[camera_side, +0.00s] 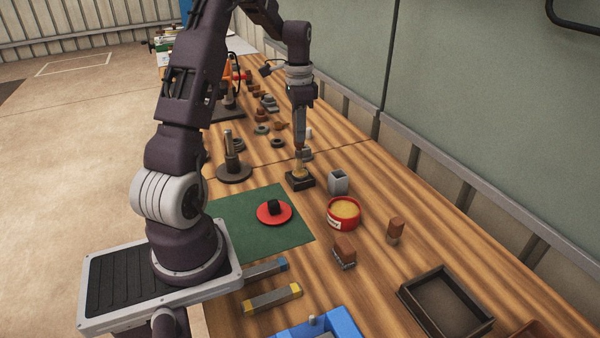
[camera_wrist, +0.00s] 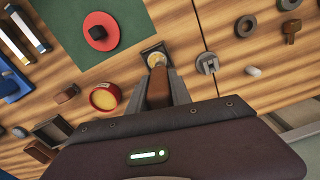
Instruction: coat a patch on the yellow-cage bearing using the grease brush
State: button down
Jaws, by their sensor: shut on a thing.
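My gripper (camera_side: 300,143) is shut on the brown handle of the grease brush (camera_wrist: 158,88), which points down. The brush's pale lower end (camera_side: 299,167) is at a small dark square stand (camera_side: 300,182); I cannot tell whether it rests in the stand or hangs just above it. In the wrist view the stand (camera_wrist: 146,48) shows just beyond the brush tip. Several dark rings, such as one ring (camera_side: 262,130) and another ring (camera_wrist: 245,26), lie farther along the bench. No yellow cage can be made out on any of them.
A green mat (camera_side: 240,228) bears a red disc (camera_side: 284,218) with a black block. A post on a round base (camera_side: 233,172) stands behind. A dark tray (camera_side: 413,297) is in front.

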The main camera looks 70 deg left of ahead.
jog(key=shift+a, duration=0.95)
notch_tip(320, 180, up, 4)
